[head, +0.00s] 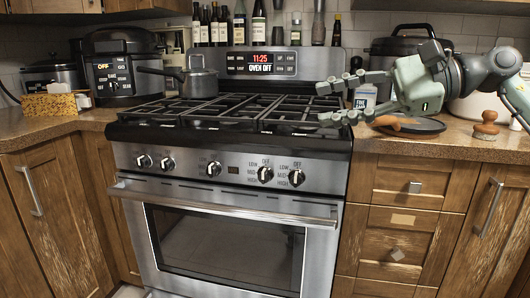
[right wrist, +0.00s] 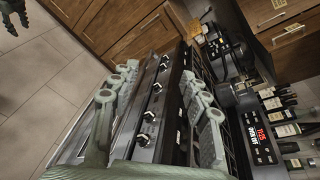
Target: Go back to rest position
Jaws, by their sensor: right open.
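My right gripper (head: 323,103) reaches in from the right over the right end of the stove (head: 228,195). Its two fingers are spread apart with nothing between them. In the right wrist view, both fingers of the right gripper (right wrist: 160,82) frame the stove's front and knobs. A dark piece that looks like my left gripper (right wrist: 14,14) shows at the top left corner of the right wrist view, cut off by the edge. Its jaws cannot be made out. The left arm does not show in the head view.
A saucepan (head: 200,82) stands on the stove's back left. Bottles (head: 258,26) line the back ledge. A black cooker (head: 117,75) stands left.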

